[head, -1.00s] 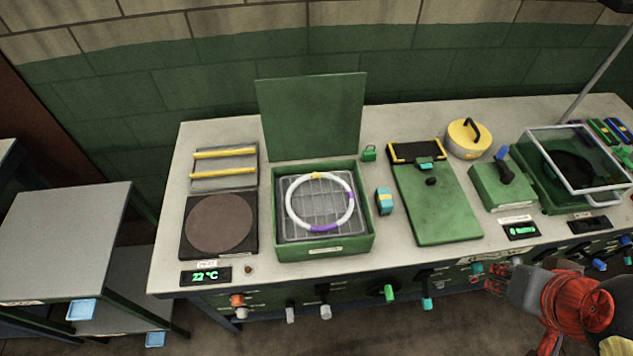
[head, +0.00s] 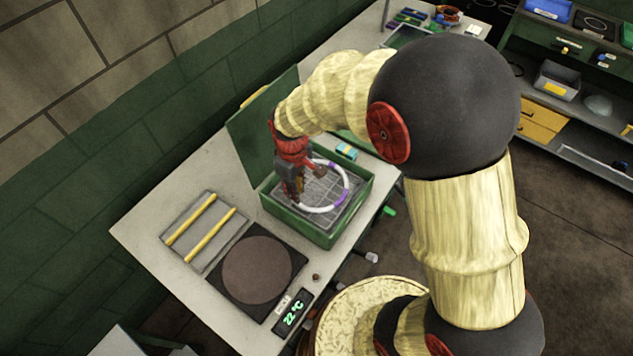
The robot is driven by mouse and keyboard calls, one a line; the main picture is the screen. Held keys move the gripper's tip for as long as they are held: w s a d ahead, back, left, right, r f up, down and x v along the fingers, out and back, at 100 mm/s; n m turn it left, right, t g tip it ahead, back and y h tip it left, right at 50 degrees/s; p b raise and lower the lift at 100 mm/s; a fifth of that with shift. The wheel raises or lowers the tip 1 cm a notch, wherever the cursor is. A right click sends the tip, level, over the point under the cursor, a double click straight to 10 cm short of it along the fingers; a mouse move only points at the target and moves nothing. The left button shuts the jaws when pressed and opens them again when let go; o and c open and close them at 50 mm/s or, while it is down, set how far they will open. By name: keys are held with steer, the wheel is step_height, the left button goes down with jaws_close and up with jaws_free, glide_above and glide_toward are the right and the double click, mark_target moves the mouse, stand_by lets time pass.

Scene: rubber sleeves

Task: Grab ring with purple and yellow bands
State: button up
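The white ring (head: 323,209) lies in the open green box (head: 321,236) on the workbench. Purple bands show on its right side, and its yellow band is not visible now, likely behind my gripper or arm. My gripper (head: 293,197) is down inside the box at the ring's left side, pointing downward. Its fingers overlap the ring's left part in the picture. Whether they are open, shut or around the ring cannot be told.
The box's raised green lid (head: 258,130) stands close behind my gripper. A dark round plate (head: 258,270), a tray with two yellow bars (head: 200,228) and a 22 °C display (head: 292,311) are nearer. A blue and yellow block (head: 346,151) sits beyond the box.

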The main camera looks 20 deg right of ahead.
mark_target(300, 205)
steer(key=f, duration=0.7)
steer(key=shift+d+f+b, duration=0.25)
steer(key=shift+d+b, duration=0.05)
steer(key=shift+b, duration=0.1)
steer(key=c, duration=0.4)
steer(key=shift+r, duration=0.1)
jaws_close()
